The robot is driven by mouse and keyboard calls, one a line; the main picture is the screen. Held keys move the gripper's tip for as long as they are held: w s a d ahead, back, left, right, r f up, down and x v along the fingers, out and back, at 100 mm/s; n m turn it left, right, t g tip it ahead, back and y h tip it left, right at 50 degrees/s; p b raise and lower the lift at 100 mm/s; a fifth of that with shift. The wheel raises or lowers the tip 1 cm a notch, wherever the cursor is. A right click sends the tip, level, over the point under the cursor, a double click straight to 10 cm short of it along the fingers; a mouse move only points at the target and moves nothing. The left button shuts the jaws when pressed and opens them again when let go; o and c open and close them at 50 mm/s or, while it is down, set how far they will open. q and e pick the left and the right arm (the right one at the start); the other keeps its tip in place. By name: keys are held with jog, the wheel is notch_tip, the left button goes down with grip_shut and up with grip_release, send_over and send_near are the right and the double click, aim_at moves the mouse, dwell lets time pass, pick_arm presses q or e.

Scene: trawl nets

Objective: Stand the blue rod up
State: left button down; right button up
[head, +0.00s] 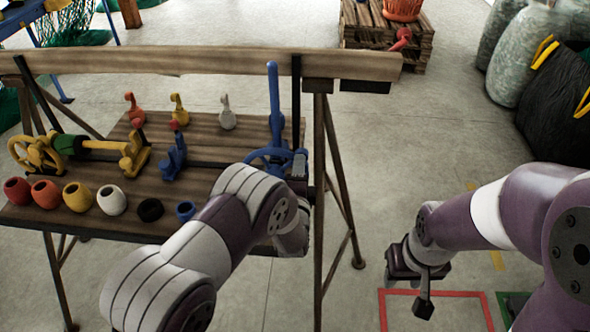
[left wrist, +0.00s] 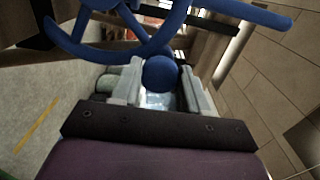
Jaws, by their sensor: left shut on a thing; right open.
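The blue rod (head: 274,100) stands about upright at the right end of the wooden bench, rising above the blue wheel (head: 268,158). In the left wrist view, the blue rod (left wrist: 240,13) runs to the upper right and the curved rim of the blue wheel (left wrist: 95,48) shows at the upper left. My left gripper (head: 296,165) is beside the wheel, its fingers partly hidden by the arm. In the left wrist view it is shut on a round blue knob (left wrist: 161,73). My right gripper (head: 425,283) is empty over the floor at the right, away from the bench.
A dark post (head: 296,100) stands right of the rod, near the bench's raised rail (head: 180,62). A yellow wheel (head: 35,153) and several coloured floats and hooks occupy the bench (head: 130,227).

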pick_arm(q)
jog(key=shift+s+f, duration=0.1)
jog(key=shift+f, duration=0.15)
dwell(0.3)
jog(key=c, duration=0.6)
grip_release()
jog(key=shift+d, duration=0.1)
jog(key=shift+r, duration=0.1)
jog(key=s, duration=1.2)
jog(key=shift+s+a+b, duration=0.2)
jog(key=shift+s+b, duration=0.15)
